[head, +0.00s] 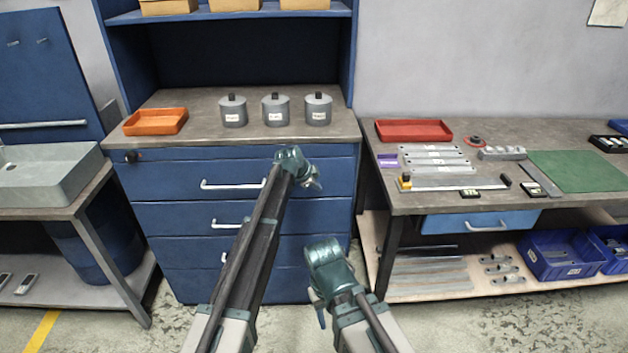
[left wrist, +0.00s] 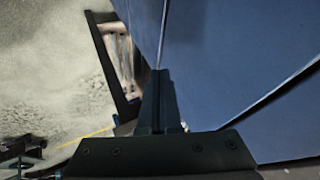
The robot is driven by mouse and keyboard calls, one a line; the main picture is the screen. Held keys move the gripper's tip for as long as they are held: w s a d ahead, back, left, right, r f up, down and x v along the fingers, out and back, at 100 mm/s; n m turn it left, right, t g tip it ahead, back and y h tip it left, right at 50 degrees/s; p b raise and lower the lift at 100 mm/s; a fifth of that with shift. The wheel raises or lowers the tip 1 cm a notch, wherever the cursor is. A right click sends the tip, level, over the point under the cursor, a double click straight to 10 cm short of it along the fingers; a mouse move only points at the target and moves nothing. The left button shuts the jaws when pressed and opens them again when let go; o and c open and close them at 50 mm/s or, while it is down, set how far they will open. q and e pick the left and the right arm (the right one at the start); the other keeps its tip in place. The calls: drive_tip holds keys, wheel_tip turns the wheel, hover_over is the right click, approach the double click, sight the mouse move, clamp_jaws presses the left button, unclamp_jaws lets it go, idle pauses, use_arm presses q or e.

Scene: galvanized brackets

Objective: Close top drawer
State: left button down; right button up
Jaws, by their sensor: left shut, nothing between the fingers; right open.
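The top drawer (head: 160,177) is the upper blue front of the cabinet under the worktop, with a pale bar handle (head: 232,185). It looks flush or nearly so; I cannot tell whether a small gap is left. My left gripper (head: 314,184) is shut and empty in front of the drawer's right part, right of the handle. In the left wrist view its fingers (left wrist: 160,100) are together beside a blue panel (left wrist: 240,60); contact is unclear. My right gripper (head: 319,312) is open and empty, low in front of the cabinet.
Lower drawers (head: 170,218) are partly hidden by my left arm. Three grey canisters (head: 276,110) and an orange tray (head: 156,121) stand on the worktop. A workbench (head: 420,203) with brackets is to the right, a sink (head: 50,172) to the left.

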use_arm(q)
drive_tip(key=p+v, duration=0.6)
drive_tip(key=v, duration=0.3)
drive_tip(key=shift+r, duration=0.3)
drive_tip(key=shift+a, duration=0.1)
drive_tip(key=s+a+f+n+g+y, duration=0.1)
drive_tip(key=s+n, duration=0.3)
drive_tip(key=s, duration=1)
drive_tip(key=s+a+f+n+g+y, duration=0.2)
drive_tip(key=s+a+n+g+y, duration=0.1)
drive_tip(key=s, duration=1.1)
drive_tip(key=s+a+f+n+g+y, duration=0.1)
drive_tip(key=s+n, duration=0.5)
drive_tip(key=s, duration=0.8)
drive_tip(key=shift+a+g+y, duration=0.5)
drive_tip(key=shift+a+g, duration=0.1)
drive_tip(key=shift+a, duration=0.2)
drive_tip(key=shift+w+f, duration=0.1)
drive_tip(key=shift+f, duration=0.05)
